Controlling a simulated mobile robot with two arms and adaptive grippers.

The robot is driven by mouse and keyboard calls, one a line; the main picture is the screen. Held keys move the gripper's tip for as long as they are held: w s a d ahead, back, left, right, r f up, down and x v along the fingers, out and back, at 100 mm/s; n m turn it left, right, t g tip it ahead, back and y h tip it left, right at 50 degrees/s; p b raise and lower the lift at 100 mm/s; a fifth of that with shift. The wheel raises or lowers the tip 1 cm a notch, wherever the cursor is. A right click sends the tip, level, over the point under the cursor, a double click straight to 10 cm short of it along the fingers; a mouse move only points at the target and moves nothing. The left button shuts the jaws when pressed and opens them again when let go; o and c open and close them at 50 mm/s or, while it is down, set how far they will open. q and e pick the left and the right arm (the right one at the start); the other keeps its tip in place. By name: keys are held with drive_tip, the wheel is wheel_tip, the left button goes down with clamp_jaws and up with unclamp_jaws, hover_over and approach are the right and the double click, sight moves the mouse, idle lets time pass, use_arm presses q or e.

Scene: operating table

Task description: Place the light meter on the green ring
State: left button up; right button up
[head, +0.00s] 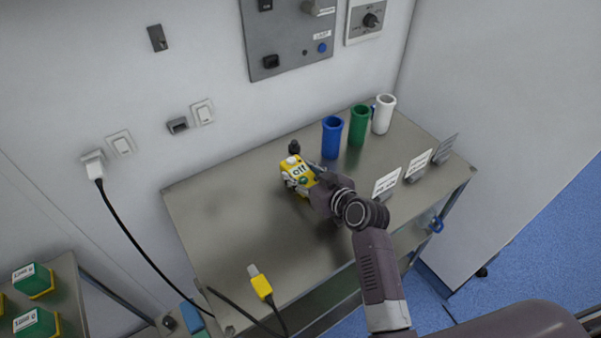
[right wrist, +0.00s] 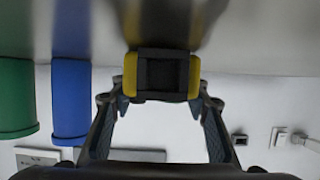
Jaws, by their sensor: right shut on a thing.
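A yellow device with a green "off" label (head: 298,171), which I take to be the light meter, is at the table's middle. In the right wrist view its black end with yellow sides (right wrist: 162,76) sits between my fingers. My right gripper (head: 304,179) is shut on it. I cannot tell if it touches the table. A green open-topped cylinder (head: 358,126) stands at the back, right of the device, and also shows in the right wrist view (right wrist: 16,98). Its round rim is the only green ring shape I see. My left gripper is out of view.
A blue cylinder (head: 332,138) and a white one (head: 383,114) flank the green one on the metal table (head: 225,215). Small label stands (head: 386,183) line the right side. A yellow plug (head: 261,284) with a cable lies at the front. The table's left part is clear.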

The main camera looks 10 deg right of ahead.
drive_tip(key=shift+f, duration=0.1)
drive_tip(key=o, duration=1.4)
drive_tip(key=shift+o, duration=0.2)
